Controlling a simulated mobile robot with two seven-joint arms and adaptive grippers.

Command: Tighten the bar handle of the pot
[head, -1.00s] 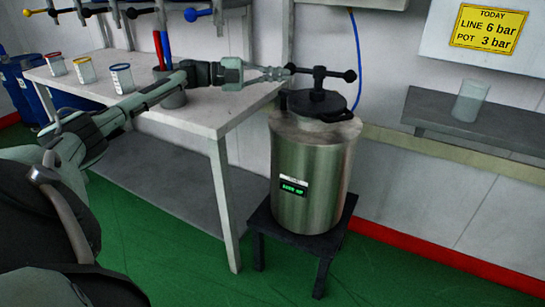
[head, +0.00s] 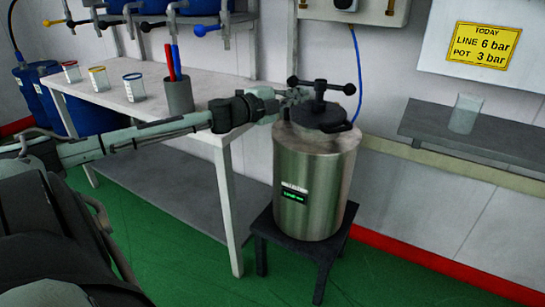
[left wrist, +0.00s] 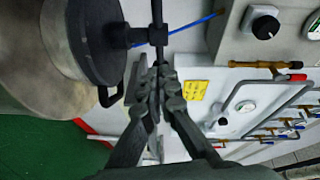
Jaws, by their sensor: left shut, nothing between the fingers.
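The steel pot (head: 318,190) stands upright on a dark stool. Its dark lid (head: 318,115) carries a black bar handle (head: 322,87) with a ball at each end, lying roughly level. In the left wrist view the bar (left wrist: 158,30) runs down from the top edge beside the lid (left wrist: 92,40). My left gripper (head: 303,95) is shut and empty, with its fingertips close to the left half of the bar. In the left wrist view the closed fingertips (left wrist: 161,70) are at the bar's end; whether they touch it I cannot tell. My right gripper is not in view.
A white table (head: 175,85) on the left holds several cups and a grey holder (head: 179,96) with red and blue sticks. A grey shelf (head: 470,135) with a clear beaker (head: 465,113) is at right. A blue hose (head: 357,70) hangs behind the pot.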

